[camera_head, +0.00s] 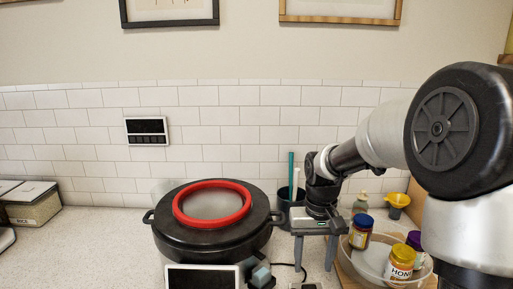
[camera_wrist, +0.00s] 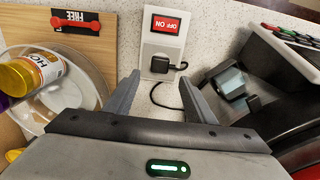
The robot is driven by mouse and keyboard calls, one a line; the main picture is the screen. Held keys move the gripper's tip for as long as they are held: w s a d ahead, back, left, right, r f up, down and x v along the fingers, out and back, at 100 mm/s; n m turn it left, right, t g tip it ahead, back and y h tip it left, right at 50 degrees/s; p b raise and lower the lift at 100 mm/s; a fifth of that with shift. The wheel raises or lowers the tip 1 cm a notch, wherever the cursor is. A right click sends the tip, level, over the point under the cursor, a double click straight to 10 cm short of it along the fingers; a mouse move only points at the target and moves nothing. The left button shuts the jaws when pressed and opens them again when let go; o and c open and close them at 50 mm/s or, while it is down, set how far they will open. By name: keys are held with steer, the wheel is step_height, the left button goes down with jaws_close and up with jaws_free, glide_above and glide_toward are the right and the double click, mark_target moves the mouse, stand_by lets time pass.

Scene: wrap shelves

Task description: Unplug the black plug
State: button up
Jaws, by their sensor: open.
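The black plug (camera_wrist: 158,63) sits in a white outlet block (camera_wrist: 177,47) with a red OFF/ON switch (camera_wrist: 165,25), at the top centre of the wrist view. A black cord (camera_wrist: 160,98) curls from the plug and passes between my fingers in that view. My gripper (camera_wrist: 159,80) is open and empty, with one finger on each side of the plug's line and the fingertips apart from it. In the head view my gripper (camera_head: 314,262) points down above the counter, right of the black pot. The outlet is only barely in that view, at the bottom edge.
A black pot (camera_head: 205,240) with a red ring (camera_head: 180,221) stands left of my gripper. A clear bowl of jars (camera_head: 371,262) on a wooden board stands close on the right. A dark cup (camera_head: 283,207) with utensils is behind. A small grey-blue block (camera_wrist: 230,82) lies right of the fingers.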

mark_target(307, 286)
steer(key=shift+f+b, duration=3.05)
steer(key=shift+f, duration=1.35)
steer(key=shift+s+a, duration=0.15)
steer(key=shift+a, duration=0.4)
steer(key=shift+d+f, duration=0.1)
jaws_close()
steer(key=shift+w+r+p, duration=0.2)
steer(key=shift+r+p, duration=2.3)
steer(key=shift+r, duration=0.7)
